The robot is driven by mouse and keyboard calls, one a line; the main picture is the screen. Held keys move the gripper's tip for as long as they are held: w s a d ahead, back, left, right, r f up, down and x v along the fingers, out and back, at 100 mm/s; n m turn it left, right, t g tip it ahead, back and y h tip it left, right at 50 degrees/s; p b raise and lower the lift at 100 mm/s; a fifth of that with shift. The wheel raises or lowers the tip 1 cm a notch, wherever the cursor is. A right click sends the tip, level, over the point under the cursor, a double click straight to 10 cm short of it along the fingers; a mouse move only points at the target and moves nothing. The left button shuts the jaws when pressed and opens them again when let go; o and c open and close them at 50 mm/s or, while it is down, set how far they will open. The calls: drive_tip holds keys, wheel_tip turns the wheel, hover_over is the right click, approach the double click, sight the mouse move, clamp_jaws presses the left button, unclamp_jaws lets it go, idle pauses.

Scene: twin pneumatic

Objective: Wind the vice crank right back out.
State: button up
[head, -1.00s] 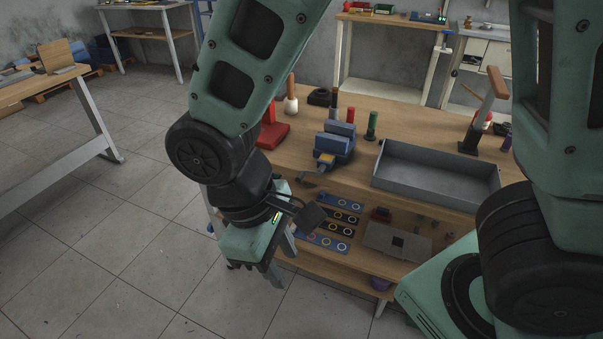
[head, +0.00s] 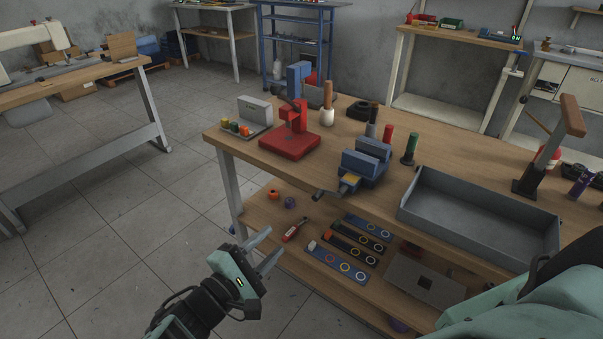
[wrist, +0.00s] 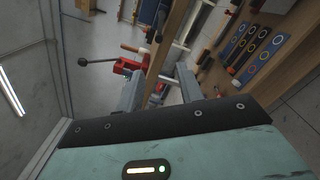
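The blue vice (head: 372,158) stands at the front edge of the workbench in the head view, with a yellow patch on its front. Its dark crank (head: 321,195) juts out past the bench edge, toward the lower left. My gripper (head: 268,251) is in front of the bench, left of and below the crank and apart from it. Its two fingers are spread and point toward the bench, with nothing between them. The open fingers also show in the wrist view (wrist: 160,90). I cannot make out the crank surely in the wrist view.
On the bench (head: 240,150), a red press (head: 290,142) stands left of the vice. A green-handled tool (head: 410,147) and a grey metal tray (head: 480,220) are to its right. The lower shelf holds patterned strips (head: 342,263). The floor left of the bench is clear.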

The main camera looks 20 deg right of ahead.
sight(313, 200)
drive_tip(key=p+x, duration=0.2)
drive_tip(key=x, duration=1.5)
drive_tip(key=shift+w+d+p, duration=0.1)
drive_tip(key=shift+p, duration=0.3)
clamp_jaws()
